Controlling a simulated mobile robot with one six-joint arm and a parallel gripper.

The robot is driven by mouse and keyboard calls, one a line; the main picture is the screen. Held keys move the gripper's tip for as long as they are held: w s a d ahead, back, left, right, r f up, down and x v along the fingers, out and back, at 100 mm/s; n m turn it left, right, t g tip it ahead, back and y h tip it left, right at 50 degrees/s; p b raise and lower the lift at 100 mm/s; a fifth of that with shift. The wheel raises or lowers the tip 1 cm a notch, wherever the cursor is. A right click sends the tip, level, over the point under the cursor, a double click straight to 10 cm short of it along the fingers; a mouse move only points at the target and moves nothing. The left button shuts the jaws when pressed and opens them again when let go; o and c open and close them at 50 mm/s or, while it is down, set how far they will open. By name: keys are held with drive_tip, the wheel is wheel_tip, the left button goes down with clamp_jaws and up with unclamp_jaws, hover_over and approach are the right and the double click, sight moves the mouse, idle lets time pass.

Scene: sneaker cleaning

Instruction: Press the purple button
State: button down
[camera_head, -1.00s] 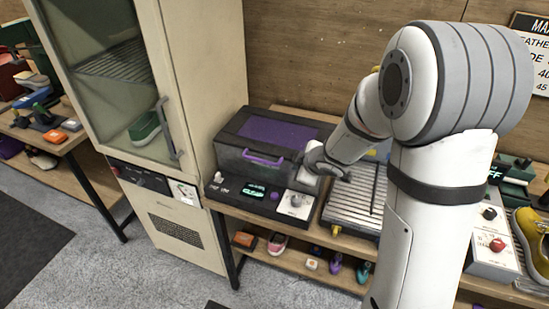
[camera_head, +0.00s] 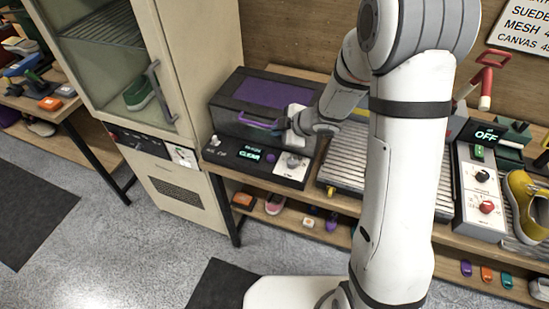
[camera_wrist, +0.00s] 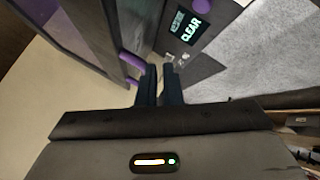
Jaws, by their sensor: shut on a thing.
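The purple button (camera_head: 270,159) is on the black control panel of the purple-lidded box, right of the lit CLEAR display (camera_head: 250,154). In the wrist view the round purple button (camera_wrist: 202,5) shows at the top edge, beyond my fingertips and apart from them. My gripper (camera_wrist: 160,70) has its dark fingers close together at the purple handle (camera_wrist: 132,61) on the box front. The handle (camera_head: 258,121) also shows in the head view, with my gripper (camera_head: 291,122) at its right end. The fingers hide the exact contact.
The box lid (camera_head: 275,92) is down. A tall cabinet (camera_head: 183,75) stands close on the left. A ribbed tray (camera_head: 345,165) lies to the right, then a panel with a red knob (camera_head: 487,207) and a yellow shoe (camera_head: 525,200).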

drive_tip(key=b, duration=0.4)
hover_over(274, 158)
drive_tip(key=s, duration=0.3)
wheel_tip(274, 158, down, 4)
drive_tip(key=shift+g, duration=0.3)
drive_tip(key=w+f, duration=0.1)
drive_tip(key=w+a+f+b, duration=0.1)
drive_tip(key=f, duration=0.1)
drive_tip(key=w+f+b, duration=0.1)
drive_tip(key=shift+a+f, duration=0.25)
drive_tip(key=shift+f, duration=0.05)
drive_tip(key=shift+s+d+f+b, duration=0.1)
drive_tip(key=shift+s+d+b, duration=0.1)
drive_tip(key=shift+d, duration=0.25)
drive_tip(key=shift+s+d+f+b, duration=0.1)
drive_tip(key=shift+d+b, duration=0.1)
drive_tip(key=shift+d, duration=0.2)
drive_tip(key=shift+a, duration=0.15)
drive_tip(key=shift+w+a+f, duration=0.15)
drive_tip(key=shift+w+f, duration=0.05)
drive_tip(key=shift+w, duration=0.1)
drive_tip(key=shift+s+r, duration=0.2)
drive_tip(key=shift+w, duration=0.1)
